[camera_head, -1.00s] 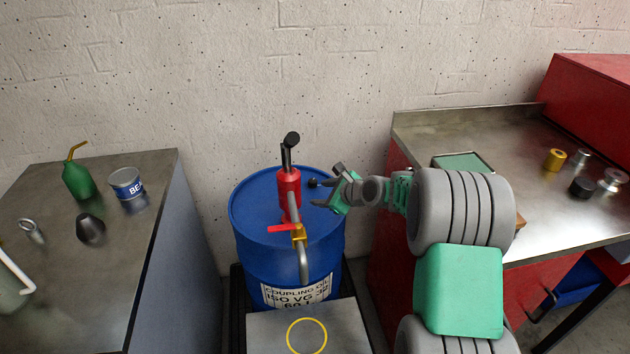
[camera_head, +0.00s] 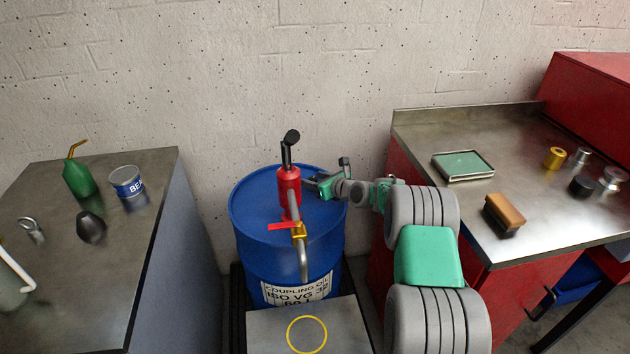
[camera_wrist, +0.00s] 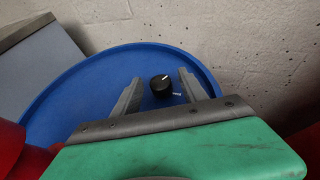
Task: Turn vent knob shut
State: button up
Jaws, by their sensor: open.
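The vent knob (camera_wrist: 161,86) is a small black knob with a white pointer line on the blue drum top (camera_wrist: 85,85). In the wrist view it sits between the two open fingers of my gripper (camera_wrist: 157,92), nearer the right finger, with gaps visible on both sides. A small white label, too small to read, is beside it. In the head view my gripper (camera_head: 314,184) is low over the drum lid (camera_head: 255,205), just right of the red pump (camera_head: 288,185). The knob cannot be made out there; my gripper covers that area.
The pump's spout (camera_head: 301,258) with a red lever (camera_head: 284,226) hangs over the drum's front. A yellow ring (camera_head: 307,335) marks the grey platform below. A left bench holds a green oiler (camera_head: 78,180); the right bench holds a brush (camera_head: 504,212). The wall is close behind.

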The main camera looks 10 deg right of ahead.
jog(key=shift+c, duration=0.4)
grip_shut()
jog(key=shift+d+f, duration=0.1)
